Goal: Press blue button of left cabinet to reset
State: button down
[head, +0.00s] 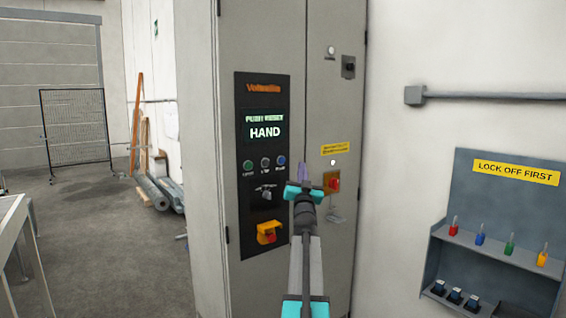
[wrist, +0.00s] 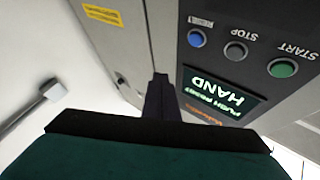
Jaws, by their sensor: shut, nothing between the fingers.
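The grey left cabinet (head: 233,60) carries a black panel with a lit display (head: 264,129) reading "PUSH RESET" and "HAND". Below the display are a green start button (head: 248,164), a grey stop button (head: 265,162) and the blue button (head: 281,160). In the wrist view, which is upside down, the blue button (wrist: 196,38) is above and right of my fingertips. My gripper (head: 302,168) is shut and empty, just right of the blue button in the head view. Its fingers (wrist: 160,80) appear apart from the button; their exact depth is hard to tell.
Below the buttons are a black selector (head: 265,192) and a red-and-yellow emergency stop (head: 268,233). A red rotary switch (head: 334,183) is right of my gripper. A lock-off board (head: 500,215) hangs on the right wall. Open floor lies left.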

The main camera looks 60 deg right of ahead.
aim_at(282, 161)
jog(key=shift+w+d, duration=0.1)
jog(key=shift+w, duration=0.05)
jog(key=w+d+b, duration=0.1)
jog(key=w+d, duration=0.1)
jog(key=w, duration=0.6)
jog(key=shift+d, duration=0.3)
jog(key=shift+w+d+b, duration=0.25)
jog(key=shift+w+b, duration=0.55)
jog(key=shift+b, duration=0.05)
dwell(3.2)
jog(key=shift+s+f, duration=0.1)
jog(key=shift+s, duration=0.05)
jog(key=shift+s+a+b, duration=0.25)
jog(key=shift+s+b, duration=0.35)
dwell(0.4)
